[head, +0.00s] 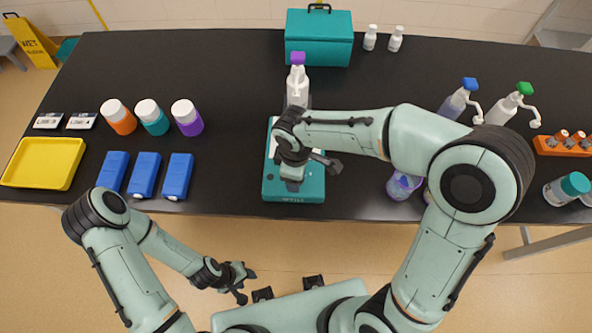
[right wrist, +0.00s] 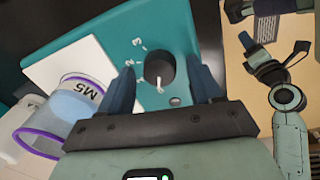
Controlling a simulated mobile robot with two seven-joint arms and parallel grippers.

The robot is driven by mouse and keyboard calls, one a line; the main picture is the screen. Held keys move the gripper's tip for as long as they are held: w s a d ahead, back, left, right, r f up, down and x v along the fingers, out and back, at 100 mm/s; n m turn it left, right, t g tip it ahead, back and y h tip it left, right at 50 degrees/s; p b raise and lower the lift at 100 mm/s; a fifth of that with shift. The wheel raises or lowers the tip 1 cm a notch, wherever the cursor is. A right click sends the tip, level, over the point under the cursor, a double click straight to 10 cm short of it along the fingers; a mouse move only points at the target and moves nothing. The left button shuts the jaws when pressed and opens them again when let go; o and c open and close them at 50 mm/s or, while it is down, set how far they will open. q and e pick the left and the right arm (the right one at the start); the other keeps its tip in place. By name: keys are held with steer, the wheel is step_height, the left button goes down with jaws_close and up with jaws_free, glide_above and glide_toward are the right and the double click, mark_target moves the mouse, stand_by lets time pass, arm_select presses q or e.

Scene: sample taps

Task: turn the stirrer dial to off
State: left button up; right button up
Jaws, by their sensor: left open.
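The teal stirrer (head: 294,194) stands near the front edge of the black bench, partly hidden under my right arm. In the right wrist view its black round dial (right wrist: 160,68) shows on the teal front, beside the pale top plate (right wrist: 72,72). A white pointer on the dial points toward the bottom of that view. My right gripper (right wrist: 161,76) is open, with one dark finger on either side of the dial; contact cannot be told. My left gripper (head: 247,285) is open and empty, over the floor before the bench.
A clear vessel marked M5 (right wrist: 62,112) with a purple rim is near the stirrer. A purple-topped wash bottle (head: 298,85) stands behind the stirrer. Blue blocks (head: 145,174) and a yellow tray (head: 72,184) lie to the left. Bench between blocks and stirrer is clear.

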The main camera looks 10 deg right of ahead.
arm_select(q)
steer(key=shift+w+r+p, duration=0.75)
steer(key=shift+w+r, duration=0.1)
steer(key=shift+r, duration=0.2)
arm_select(e)
step_height(320, 180, up, 13)
steer(key=shift+s+a+r, duration=0.15)
steer(key=shift+s+r, duration=0.05)
steer(key=shift+s, duration=0.15)
arm_select(q)
steer(key=shift+s, duration=0.15)
arm_select(e)
steer(key=shift+f, duration=0.1)
